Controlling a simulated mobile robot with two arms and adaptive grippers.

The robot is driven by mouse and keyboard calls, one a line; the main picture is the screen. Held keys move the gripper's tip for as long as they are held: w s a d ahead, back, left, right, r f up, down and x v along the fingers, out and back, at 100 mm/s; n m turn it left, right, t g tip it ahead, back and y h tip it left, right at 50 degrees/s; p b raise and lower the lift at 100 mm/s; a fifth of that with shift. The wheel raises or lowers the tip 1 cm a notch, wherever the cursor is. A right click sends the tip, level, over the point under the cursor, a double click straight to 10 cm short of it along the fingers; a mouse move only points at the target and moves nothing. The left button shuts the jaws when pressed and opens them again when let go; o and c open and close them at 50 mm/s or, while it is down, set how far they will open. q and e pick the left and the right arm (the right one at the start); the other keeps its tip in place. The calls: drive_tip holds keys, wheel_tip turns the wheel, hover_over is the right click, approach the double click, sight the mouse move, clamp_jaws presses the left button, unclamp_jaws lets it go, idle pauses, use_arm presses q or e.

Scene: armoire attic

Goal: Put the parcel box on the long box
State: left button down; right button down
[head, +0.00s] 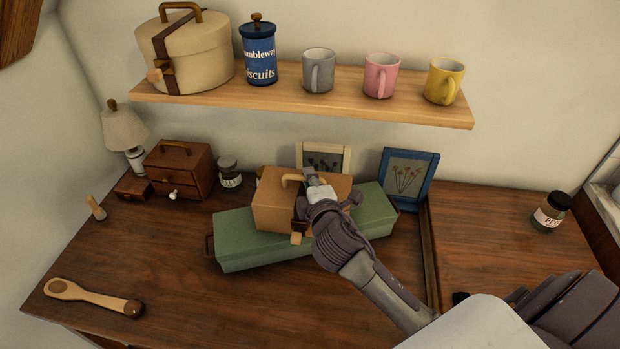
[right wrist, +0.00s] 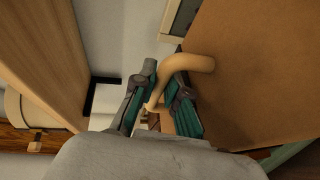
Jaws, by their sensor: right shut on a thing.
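My right gripper (head: 311,180) is shut on the handle and partly hides the parcel box. In the right wrist view the handle (right wrist: 198,64) runs between the fingers (right wrist: 158,98), beside the brown box face (right wrist: 260,75). My left gripper is not in view.
A wooden shelf (head: 300,95) with mugs, a blue tin and a round box hangs above. Two picture frames, including a blue one (head: 409,178), stand close behind the long box. A small drawer chest (head: 180,168) and jar (head: 229,172) are at left. The front desk is mostly clear.

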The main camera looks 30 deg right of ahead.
drive_tip(key=shift+r, duration=0.1)
drive_tip(key=c, duration=1.2)
unclamp_jaws()
drive_tip(key=shift+s, duration=0.1)
drive_tip(key=b+v, duration=0.1)
drive_tip(key=v, duration=1.1)
